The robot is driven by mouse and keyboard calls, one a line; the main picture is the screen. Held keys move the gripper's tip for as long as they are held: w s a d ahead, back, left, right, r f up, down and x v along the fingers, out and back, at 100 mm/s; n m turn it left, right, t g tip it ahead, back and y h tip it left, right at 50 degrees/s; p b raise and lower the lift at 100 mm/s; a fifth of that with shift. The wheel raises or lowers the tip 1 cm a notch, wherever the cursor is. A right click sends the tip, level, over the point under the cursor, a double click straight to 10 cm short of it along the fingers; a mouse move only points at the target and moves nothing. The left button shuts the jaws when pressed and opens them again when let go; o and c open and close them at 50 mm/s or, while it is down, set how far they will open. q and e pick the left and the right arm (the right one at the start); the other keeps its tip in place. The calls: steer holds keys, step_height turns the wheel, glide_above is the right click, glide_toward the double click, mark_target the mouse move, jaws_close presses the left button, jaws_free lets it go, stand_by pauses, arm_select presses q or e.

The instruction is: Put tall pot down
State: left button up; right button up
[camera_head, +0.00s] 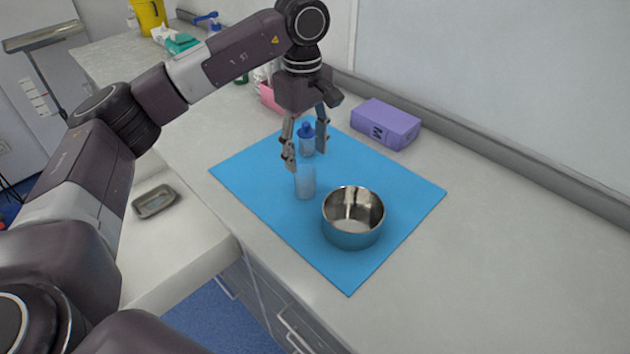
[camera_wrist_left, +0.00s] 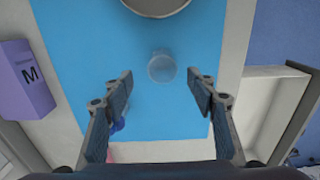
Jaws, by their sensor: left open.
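A clear, pale cylindrical pot (camera_head: 305,183), which fits the tall pot, stands upright on the blue mat (camera_head: 255,175). In the left wrist view the pot (camera_wrist_left: 161,67) shows from above, just beyond and between the fingertips. My left gripper (camera_head: 306,148) is open above and slightly behind the pot, its fingers apart and empty. In the wrist view the open left gripper (camera_wrist_left: 160,82) has no finger visibly touching the pot. My right gripper is not in view.
A steel bowl (camera_head: 352,232) stands on the mat in front of the pot. A blue-capped bottle (camera_head: 307,145) is behind the pot, near the fingers. A purple box (camera_head: 385,124) lies at the back right; a small metal tray (camera_head: 155,201) is at left. The right counter is clear.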

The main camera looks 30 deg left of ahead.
mark_target(305, 174)
arm_select(q)
steer(key=f, duration=0.1)
steer(key=s+f+p, duration=0.1)
steer(key=f, duration=0.1)
steer(key=shift+a+f, duration=0.2)
steer(key=f, duration=0.1)
steer(key=f+p, duration=0.1)
steer(key=f, duration=0.1)
steer(key=shift+w+d, duration=0.1)
steer(key=shift+w, duration=0.25)
steer(key=shift+f, duration=0.55)
steer(key=c, duration=1.4)
steer(key=shift+o, duration=0.2)
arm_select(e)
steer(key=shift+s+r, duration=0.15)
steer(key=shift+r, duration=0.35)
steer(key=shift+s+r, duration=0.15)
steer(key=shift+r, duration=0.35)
